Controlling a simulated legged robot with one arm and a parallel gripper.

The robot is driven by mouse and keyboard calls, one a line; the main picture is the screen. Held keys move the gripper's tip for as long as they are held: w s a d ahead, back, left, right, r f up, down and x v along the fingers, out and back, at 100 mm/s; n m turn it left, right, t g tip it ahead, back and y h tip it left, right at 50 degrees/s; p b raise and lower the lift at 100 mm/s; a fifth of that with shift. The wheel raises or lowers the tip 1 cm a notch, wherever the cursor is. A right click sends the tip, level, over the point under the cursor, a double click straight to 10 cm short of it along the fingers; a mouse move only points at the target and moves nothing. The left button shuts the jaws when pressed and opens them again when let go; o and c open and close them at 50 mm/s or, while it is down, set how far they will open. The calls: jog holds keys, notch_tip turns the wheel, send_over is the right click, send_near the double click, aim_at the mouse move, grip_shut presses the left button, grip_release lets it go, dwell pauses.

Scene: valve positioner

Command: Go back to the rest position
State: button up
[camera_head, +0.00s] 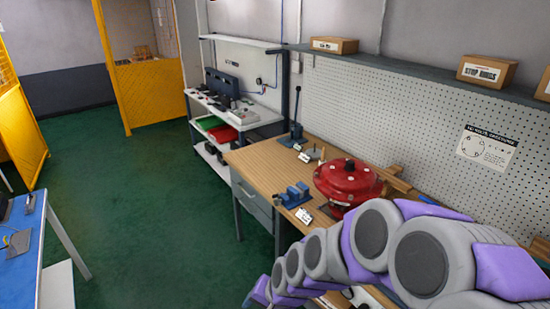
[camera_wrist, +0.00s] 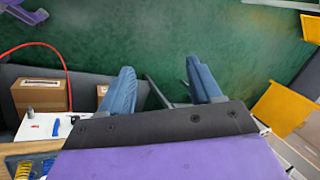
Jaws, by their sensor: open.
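My gripper (camera_wrist: 162,82) shows in the wrist view as two blue fingers standing well apart on a dark grey body. The fingers are open and nothing is between them; green floor shows behind. In the head view my grey and purple arm reaches across the lower right, in front of the wooden workbench (camera_head: 262,165). The gripper itself cannot be made out there. A red round valve unit (camera_head: 346,182) sits on the bench behind the arm, and the arm hides part of the bench's near end.
A small blue vise (camera_head: 293,196) is on the bench. A shelf (camera_head: 420,70) with cardboard boxes (camera_head: 487,71) runs along the pegboard wall. A blue table (camera_head: 22,245) stands at the left. Green floor (camera_head: 150,200) between is clear, with a yellow partition (camera_head: 150,92) at the back.

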jog(key=s+d+r+n+g+h, duration=0.2)
jog(key=s+d+r, duration=0.3)
jog(key=s+d, duration=0.3)
jog(key=s+d+r+n+g+h, duration=0.2)
jog(key=s+d+r, duration=0.4)
jog(key=s, duration=0.8)
jog(key=d, duration=0.3)
jog(key=shift+s+d+r+h, duration=0.2)
jog(key=shift+s+r+h, duration=0.1)
jog(key=shift+s, duration=0.1)
jog(key=shift+o, duration=0.3)
